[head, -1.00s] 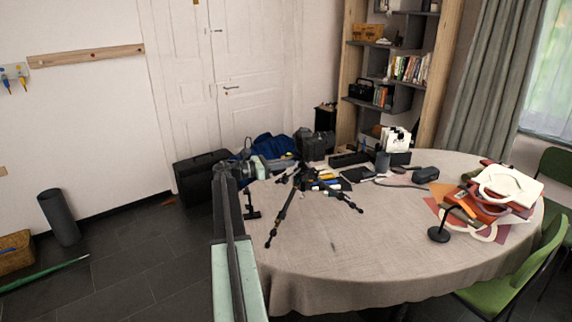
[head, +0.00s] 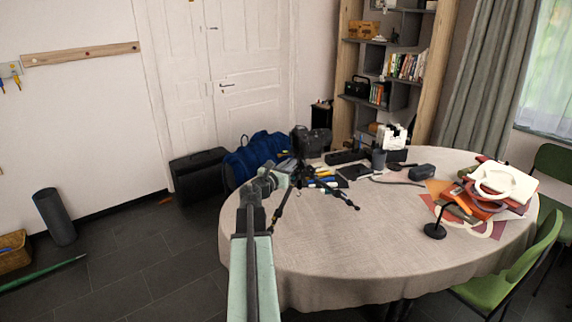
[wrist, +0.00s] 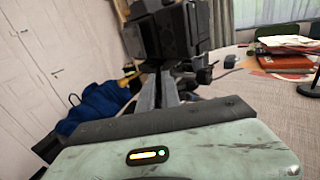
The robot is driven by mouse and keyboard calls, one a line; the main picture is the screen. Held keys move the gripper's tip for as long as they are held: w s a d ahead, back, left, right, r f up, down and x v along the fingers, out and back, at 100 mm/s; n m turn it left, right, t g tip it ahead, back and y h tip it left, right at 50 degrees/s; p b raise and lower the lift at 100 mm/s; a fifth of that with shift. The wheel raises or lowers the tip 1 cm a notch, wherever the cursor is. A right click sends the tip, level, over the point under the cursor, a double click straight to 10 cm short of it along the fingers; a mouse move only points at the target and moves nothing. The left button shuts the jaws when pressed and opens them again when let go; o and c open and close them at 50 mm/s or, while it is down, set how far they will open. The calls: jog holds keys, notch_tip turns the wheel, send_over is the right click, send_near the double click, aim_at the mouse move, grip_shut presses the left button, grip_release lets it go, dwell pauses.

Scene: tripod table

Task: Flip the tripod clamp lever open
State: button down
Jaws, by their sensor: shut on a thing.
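The black tripod (head: 300,182) stands with spread legs on the round table (head: 330,240), a dark camera (head: 312,141) mounted on its head. The camera also fills the top of the wrist view (wrist: 165,35). My gripper (head: 284,180) is at the tripod's upper part, just below and left of the camera. In the wrist view my gripper's fingers (wrist: 165,92) reach forward close together beneath the camera, shut on a small part there. The clamp lever cannot be made out clearly; the fingers and camera hide that spot.
A blue bag (head: 255,155) and a black case (head: 198,170) lie behind the table's left side. Red and orange folders (head: 490,190) and a small black stand (head: 435,230) are at the right. The table's front is clear.

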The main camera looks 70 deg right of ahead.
jog(key=n+t, duration=0.1)
jog(key=t, duration=0.1)
jog(key=s+n+t, duration=0.2)
jog(key=t, duration=0.1)
jog(key=shift+a+n+t, duration=0.1)
jog(key=shift+n+t, duration=0.2)
jog(key=shift+s+d+n+t+y, duration=0.15)
jog(key=shift+s+n+t+y, duration=0.15)
jog(key=shift+n+t, duration=0.65)
jog(key=shift+s+d+n+t+y, duration=0.1)
jog(key=shift+s+n+t+y, duration=0.3)
jog(key=shift+t, duration=0.85)
jog(key=shift+s+d+n+t+y, duration=0.1)
jog(key=shift+d+n+t+y, duration=0.1)
jog(key=shift+n+t, duration=0.8)
jog(key=c, duration=1.8)
grip_release()
jog(key=shift+c, duration=0.2)
jog(key=shift+a, duration=0.15)
